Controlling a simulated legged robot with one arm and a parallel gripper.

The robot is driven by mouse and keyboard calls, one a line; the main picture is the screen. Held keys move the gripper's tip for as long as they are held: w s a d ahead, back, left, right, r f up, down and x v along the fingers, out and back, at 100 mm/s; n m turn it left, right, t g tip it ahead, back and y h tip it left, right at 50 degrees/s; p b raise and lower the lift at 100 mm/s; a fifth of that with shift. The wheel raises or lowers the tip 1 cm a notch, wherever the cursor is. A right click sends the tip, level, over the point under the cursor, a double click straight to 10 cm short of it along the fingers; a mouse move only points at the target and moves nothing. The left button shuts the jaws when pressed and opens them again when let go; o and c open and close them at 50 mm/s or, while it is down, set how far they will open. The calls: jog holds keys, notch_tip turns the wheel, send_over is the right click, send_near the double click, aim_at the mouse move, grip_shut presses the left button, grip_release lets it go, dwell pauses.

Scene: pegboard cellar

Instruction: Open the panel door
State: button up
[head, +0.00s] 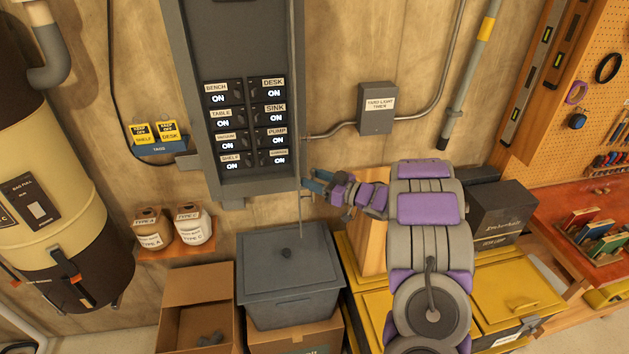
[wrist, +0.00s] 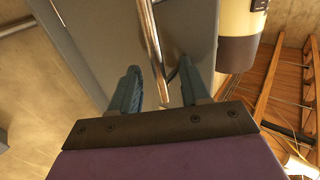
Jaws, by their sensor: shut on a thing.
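The grey panel (head: 189,60) is on the wall in the head view, with its labelled rows of switches in plain sight. Its door (head: 297,120) shows nearly edge-on as a thin upright strip at the panel's right side, standing out from the wall, so it is open. My gripper (head: 313,184) is at the right of this strip, near its lower part. In the wrist view my gripper (wrist: 158,90) has its blue fingers on both sides of a shiny metal bar (wrist: 150,40), which looks like the door's handle. It is shut on this bar. A grey flat surface (wrist: 100,40) lies behind it.
A lidded grey bin (head: 285,265) and an open cardboard box (head: 196,285) stand below the panel. A cream barrel (head: 45,165) is at left. Yellow chests (head: 515,295) and a black box (head: 503,213) are at right. A small grey box (head: 376,108) is on the wall.

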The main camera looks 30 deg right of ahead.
jog(key=shift+d, duration=0.1)
jog(key=b+v, duration=0.3)
jog(key=v, duration=1.4)
jog(key=shift+d+f, duration=0.2)
jog(key=shift+s+a+r, duration=0.1)
jog(key=shift+s+a, duration=0.05)
jog(key=shift+a, duration=0.15)
